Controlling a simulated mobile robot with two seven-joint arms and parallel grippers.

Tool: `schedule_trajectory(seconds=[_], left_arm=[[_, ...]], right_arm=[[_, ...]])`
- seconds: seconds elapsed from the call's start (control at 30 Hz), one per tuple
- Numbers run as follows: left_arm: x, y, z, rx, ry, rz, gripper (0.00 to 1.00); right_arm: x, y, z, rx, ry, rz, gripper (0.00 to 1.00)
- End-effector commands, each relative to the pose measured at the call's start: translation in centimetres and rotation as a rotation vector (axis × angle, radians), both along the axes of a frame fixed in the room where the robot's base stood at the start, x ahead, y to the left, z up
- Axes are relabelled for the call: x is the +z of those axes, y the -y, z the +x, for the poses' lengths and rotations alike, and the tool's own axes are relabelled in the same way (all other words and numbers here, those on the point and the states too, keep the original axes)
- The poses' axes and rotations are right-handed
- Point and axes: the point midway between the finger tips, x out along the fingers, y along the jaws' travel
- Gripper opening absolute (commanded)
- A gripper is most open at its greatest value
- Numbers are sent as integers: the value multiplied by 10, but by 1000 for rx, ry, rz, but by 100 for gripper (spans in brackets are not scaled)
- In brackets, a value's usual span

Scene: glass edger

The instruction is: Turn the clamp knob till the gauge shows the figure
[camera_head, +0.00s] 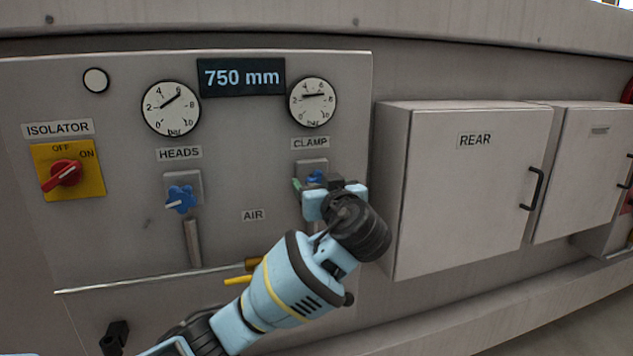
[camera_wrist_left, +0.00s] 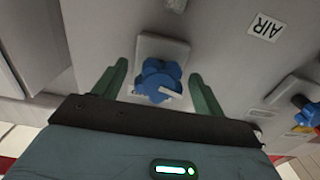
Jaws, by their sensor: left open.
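The blue clamp knob (camera_head: 315,177) sits on a grey plate under the CLAMP label, mostly hidden by my left gripper (camera_head: 318,186). In the left wrist view the knob (camera_wrist_left: 158,82), with a white pointer mark, lies between the two green fingers of my open left gripper (camera_wrist_left: 160,84). A gap shows on each side of the knob. The clamp gauge (camera_head: 313,102) is above it; its needle lies almost level, and I cannot tell surely which end is the tip. My right gripper is not in view.
The display (camera_head: 241,77) reads 750 mm. To the left are the heads gauge (camera_head: 171,108), the blue heads knob (camera_head: 181,199) and the red isolator switch (camera_head: 62,173). The REAR cabinet (camera_head: 465,190) juts out to the right of the panel. A thin rail (camera_head: 150,279) runs below.

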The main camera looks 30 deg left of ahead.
Motion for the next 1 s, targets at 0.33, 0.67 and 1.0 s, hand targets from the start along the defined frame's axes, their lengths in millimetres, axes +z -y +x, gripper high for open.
schedule_trajectory(seconds=[0.33,0.67,1.0], left_arm=[[0,-15,13,-2,1,-1,71],[0,-14,12,-2,0,0,50],[0,-14,12,-2,-5,4,26]], right_arm=[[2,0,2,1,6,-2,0],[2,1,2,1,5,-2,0],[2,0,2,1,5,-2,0]])
